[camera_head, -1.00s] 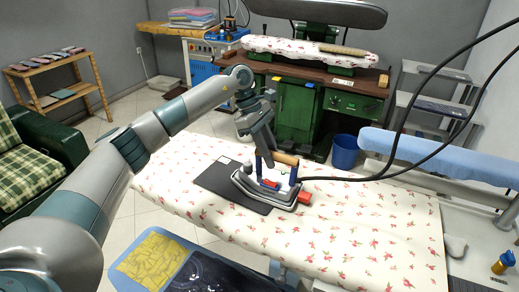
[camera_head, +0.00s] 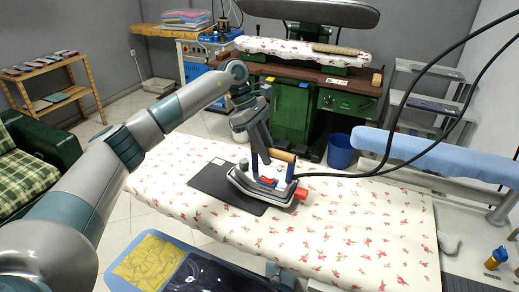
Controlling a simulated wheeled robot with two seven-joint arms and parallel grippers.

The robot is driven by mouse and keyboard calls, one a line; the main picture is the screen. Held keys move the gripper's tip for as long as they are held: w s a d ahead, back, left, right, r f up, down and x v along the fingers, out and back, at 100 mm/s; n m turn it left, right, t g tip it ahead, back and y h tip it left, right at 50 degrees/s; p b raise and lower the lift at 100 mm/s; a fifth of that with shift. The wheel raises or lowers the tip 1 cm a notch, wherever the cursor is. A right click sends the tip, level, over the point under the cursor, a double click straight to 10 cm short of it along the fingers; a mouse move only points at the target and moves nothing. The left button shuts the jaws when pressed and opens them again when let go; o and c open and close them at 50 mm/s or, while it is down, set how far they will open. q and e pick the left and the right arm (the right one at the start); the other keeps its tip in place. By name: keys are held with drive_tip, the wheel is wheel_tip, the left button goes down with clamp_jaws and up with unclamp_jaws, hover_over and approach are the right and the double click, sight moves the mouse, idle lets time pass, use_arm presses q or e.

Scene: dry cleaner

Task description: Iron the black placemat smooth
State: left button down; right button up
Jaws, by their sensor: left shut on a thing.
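The black placemat (camera_head: 215,181) lies flat on the floral-covered ironing table (camera_head: 330,232). The iron (camera_head: 261,192), with a wooden handle, blue posts and red parts, sits over the right part of the placemat and hides that part. Its dark cable leads off to the right. My left gripper (camera_head: 262,155) reaches down from behind the iron and is shut on its handle. I cannot tell whether the soleplate touches the cloth. My right gripper is not in view.
A blue-rimmed basket (camera_head: 180,264) with yellow and dark cloth stands in front of the table. A light blue sleeve board (camera_head: 430,155) is at the right, with a yellow-blue bottle (camera_head: 496,257) near it. Black cables hang across the upper right. The table's right part is clear.

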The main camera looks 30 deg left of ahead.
use_arm(q)
drive_tip(key=shift+w+d+r+p, duration=0.15)
drive_tip(key=shift+d+r+p, duration=0.2)
drive_tip(key=shift+r, duration=0.35)
drive_tip(key=shift+w+d+r+p, duration=0.1)
drive_tip(key=shift+d+r+p, duration=0.2)
drive_tip(key=shift+r, duration=0.4)
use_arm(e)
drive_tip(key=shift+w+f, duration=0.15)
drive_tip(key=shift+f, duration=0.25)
use_arm(q)
drive_tip(key=shift+a, duration=0.1)
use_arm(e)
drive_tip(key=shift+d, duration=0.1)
use_arm(q)
drive_tip(key=shift+d+r+p, duration=0.2)
drive_tip(key=shift+r+p, duration=0.15)
drive_tip(key=shift+r, duration=0.4)
drive_tip(key=shift+d+r+p, duration=0.2)
drive_tip(key=shift+r+p, duration=0.1)
drive_tip(key=shift+r, duration=0.4)
drive_tip(key=shift+a+r, duration=0.1)
drive_tip(key=shift+r, duration=0.25)
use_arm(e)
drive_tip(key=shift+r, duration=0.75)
use_arm(q)
drive_tip(key=shift+r+p, duration=0.1)
drive_tip(key=shift+p, duration=0.2)
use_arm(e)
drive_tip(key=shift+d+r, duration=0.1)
